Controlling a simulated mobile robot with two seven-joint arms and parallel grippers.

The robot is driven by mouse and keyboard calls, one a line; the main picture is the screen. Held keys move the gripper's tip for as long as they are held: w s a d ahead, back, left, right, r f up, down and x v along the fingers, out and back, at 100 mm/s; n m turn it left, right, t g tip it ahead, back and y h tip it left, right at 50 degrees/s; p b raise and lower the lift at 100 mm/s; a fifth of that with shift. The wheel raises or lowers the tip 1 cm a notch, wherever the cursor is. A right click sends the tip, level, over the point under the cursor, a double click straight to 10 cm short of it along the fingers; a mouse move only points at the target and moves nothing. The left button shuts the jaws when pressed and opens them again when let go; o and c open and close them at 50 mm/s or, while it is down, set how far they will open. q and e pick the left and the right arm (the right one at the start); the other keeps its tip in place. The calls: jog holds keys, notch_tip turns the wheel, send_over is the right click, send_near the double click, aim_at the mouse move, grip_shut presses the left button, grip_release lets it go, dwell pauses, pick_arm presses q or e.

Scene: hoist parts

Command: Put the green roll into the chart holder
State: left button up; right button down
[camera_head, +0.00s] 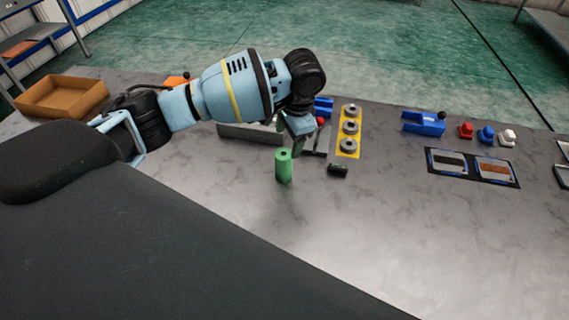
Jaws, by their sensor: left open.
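The green roll (284,168) stands upright on the grey table, with a dark hole in its top. My left gripper (302,143) is just behind and to the right of the roll's top, pointing down. It is open and holds nothing that I can see; its fingers are small and partly hidden by the wrist. I cannot tell for certain which thing is the chart holder; a grey box-like thing (238,132) behind the roll is partly hidden by my left arm. My right gripper is not in view.
A short dark cylinder (338,170) lies right of the roll. Behind it is a yellow plate (347,154) with grey round parts. A blue block (424,124), coloured knobs and a dark two-pocket tray (472,165) are farther right. An orange-brown box (62,96) is at left. The front table is clear.

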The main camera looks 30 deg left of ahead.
aim_at(284, 154)
pick_arm(q)
jog(key=m, duration=0.5)
jog(key=f+m+y, duration=0.1)
jog(key=m, duration=0.1)
jog(key=shift+d+f, duration=0.1)
jog(key=shift+d, duration=0.15)
jog(key=m, duration=0.4)
jog(key=shift+f+t+y, duration=0.3)
jog(key=shift+t, duration=0.1)
jog(key=m, duration=0.3)
jog(key=shift+f+m+y+b, duration=0.2)
jog(key=shift+m+y+b, duration=0.1)
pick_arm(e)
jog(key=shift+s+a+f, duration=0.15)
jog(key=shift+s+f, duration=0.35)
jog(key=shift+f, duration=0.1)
pick_arm(q)
jog(key=shift+f, duration=0.1)
jog(key=shift+x, duration=1.2)
jog(key=shift+s+x, duration=0.15)
jog(key=shift+x, duration=1.15)
jog(key=shift+s+x, duration=0.1)
jog(key=shift+x, duration=1.2)
jog(key=shift+d+f, duration=0.1)
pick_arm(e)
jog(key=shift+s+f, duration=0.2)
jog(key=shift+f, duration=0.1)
